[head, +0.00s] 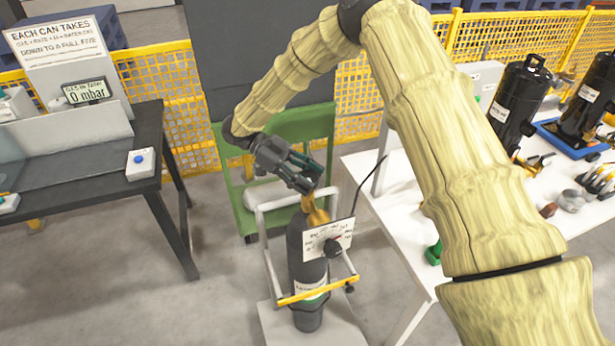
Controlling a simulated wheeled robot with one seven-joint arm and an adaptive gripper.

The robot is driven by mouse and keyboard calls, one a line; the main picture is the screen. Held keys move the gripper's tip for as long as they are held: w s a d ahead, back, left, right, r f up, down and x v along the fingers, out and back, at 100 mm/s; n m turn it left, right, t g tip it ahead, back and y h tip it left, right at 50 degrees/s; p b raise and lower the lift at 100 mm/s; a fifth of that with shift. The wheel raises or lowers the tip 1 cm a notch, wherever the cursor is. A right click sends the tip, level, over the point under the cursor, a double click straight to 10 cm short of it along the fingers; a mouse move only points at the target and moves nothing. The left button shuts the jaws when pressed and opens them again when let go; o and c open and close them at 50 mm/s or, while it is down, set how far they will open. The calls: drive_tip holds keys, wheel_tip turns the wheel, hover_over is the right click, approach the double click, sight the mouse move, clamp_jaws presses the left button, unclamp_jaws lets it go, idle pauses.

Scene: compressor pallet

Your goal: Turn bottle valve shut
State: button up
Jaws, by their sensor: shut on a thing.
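A dark gas bottle (307,258) stands upright in a white-framed cart, with a yellow bar across its lower front. Its brass valve (315,212) sits at the top, partly hidden under my gripper. A white gauge panel (327,240) with a dark round knob or dial is in front of the bottle's upper part. My gripper (312,188) reaches down from the upper left and is shut at the top of the valve. The valve's handle is hidden between the fingers, so its turn position cannot be seen.
A dark table (80,170) at left holds a display reading 0 mbar (87,93) and a button box (141,162). A white table (395,215) at right carries black canisters (518,100) and small fittings. A green cart (235,190) and yellow fence (165,85) stand behind.

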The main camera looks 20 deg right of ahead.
idle(0.4)
drive_tip(key=o, duration=1)
drive_tip(key=shift+v, duration=5.95)
drive_tip(key=shift+a+f, duration=0.1)
